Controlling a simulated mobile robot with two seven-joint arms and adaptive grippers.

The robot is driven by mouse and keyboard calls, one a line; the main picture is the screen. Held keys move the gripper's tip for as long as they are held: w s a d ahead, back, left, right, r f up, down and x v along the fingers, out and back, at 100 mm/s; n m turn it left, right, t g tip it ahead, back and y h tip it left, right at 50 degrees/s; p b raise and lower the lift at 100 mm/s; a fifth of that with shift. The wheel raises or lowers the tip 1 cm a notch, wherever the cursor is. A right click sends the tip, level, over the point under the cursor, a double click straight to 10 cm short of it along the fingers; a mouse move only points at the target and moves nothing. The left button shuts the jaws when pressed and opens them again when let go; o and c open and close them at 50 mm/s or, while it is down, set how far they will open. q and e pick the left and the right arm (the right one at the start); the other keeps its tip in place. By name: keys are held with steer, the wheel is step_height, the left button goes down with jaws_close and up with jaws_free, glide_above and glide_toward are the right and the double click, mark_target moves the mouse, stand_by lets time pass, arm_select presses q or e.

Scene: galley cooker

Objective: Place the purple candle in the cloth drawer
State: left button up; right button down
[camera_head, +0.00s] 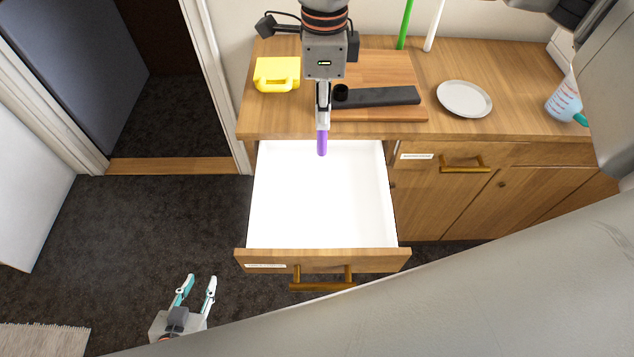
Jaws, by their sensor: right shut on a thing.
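The purple candle (322,143) hangs upright below my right gripper (322,122), which is shut on its upper end. The candle is in front of the counter edge, over the back part of the open drawer (323,262). The drawer is pulled out and its white inside looks empty. A small label is on its front, too small to read. My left gripper (197,290) is open and empty, low over the dark floor, to the left of the drawer front.
On the counter are a yellow block-like item (276,74), a cutting board (388,66) with a dark bar (385,96), a white plate (465,99) and a measuring cup (564,103). A shut drawer (470,154) is right of the open one.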

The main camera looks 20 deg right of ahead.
mark_target(323, 154)
step_height(323, 154, down, 19)
steer(key=shift+r, duration=0.2)
stand_by(0.3)
steer(key=shift+s, duration=0.1)
steer(key=shift+f, duration=0.2)
steer(key=c, duration=2)
jaws_free()
steer(key=shift+r, duration=0.1)
step_height(323, 154, up, 12)
steer(key=shift+r, duration=0.15)
steer(key=shift+d, duration=0.1)
